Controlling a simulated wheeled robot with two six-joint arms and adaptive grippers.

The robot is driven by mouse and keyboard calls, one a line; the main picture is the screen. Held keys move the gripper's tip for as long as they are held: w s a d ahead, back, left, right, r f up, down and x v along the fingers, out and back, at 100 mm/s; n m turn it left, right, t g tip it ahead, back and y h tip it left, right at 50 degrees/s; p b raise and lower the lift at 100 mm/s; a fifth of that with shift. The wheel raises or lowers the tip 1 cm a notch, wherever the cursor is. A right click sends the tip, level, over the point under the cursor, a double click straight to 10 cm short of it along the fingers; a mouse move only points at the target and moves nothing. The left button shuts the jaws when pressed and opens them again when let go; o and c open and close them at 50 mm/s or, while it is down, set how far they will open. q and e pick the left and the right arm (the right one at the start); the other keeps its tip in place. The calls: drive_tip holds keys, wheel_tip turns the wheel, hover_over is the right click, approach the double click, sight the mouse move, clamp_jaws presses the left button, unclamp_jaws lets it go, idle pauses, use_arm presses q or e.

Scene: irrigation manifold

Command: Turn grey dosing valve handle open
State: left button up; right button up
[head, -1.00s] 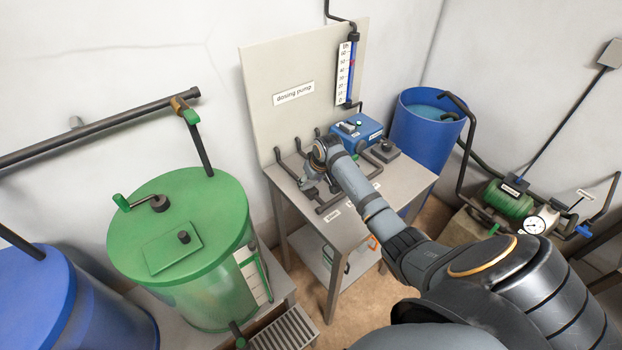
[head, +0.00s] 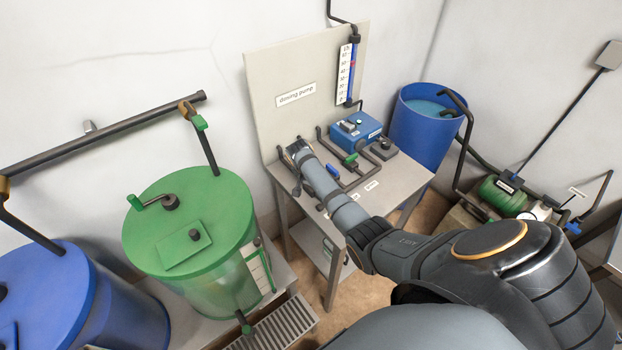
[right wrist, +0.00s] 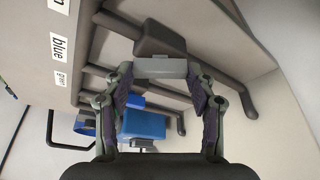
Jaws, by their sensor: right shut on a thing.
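The grey dosing valve handle (right wrist: 160,68) is a light grey block in front of a dark valve body (right wrist: 158,38) in the right wrist view. My right gripper (right wrist: 162,72) is shut on it, with one finger at each end of the block. In the head view my right gripper (head: 295,152) is at the left end of the dosing bench (head: 400,178), near the upright panel. My wrist hides the grey handle there. The blue handle (head: 333,170) and green handle (head: 350,160) are to the right of the gripper. My left gripper is not in view.
Dark pipes (right wrist: 150,88) run beside the gripped valve. A blue dosing pump box (head: 356,129) stands at the back of the bench, under the panel (head: 300,70). A green tank (head: 190,225) is to the left and a blue barrel (head: 425,135) to the right.

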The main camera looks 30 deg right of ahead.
drive_tip(key=m+g+b, duration=0.1)
drive_tip(key=m, duration=0.2)
drive_tip(key=shift+w+f+h+b, duration=0.1)
drive_tip(key=shift+w+h+b, duration=0.05)
drive_tip(key=shift+h+b, duration=0.15)
drive_tip(key=shift+a+m+g+b, duration=0.1)
drive_tip(key=shift+m+g+b, duration=0.7)
drive_tip(key=shift+m, duration=0.8)
drive_tip(key=o, duration=1.2)
drive_tip(key=shift+c, duration=0.2)
drive_tip(key=shift+r, duration=0.2)
drive_tip(key=v, duration=1.1)
drive_tip(key=shift+a+r, duration=0.2)
drive_tip(key=shift+r, duration=0.15)
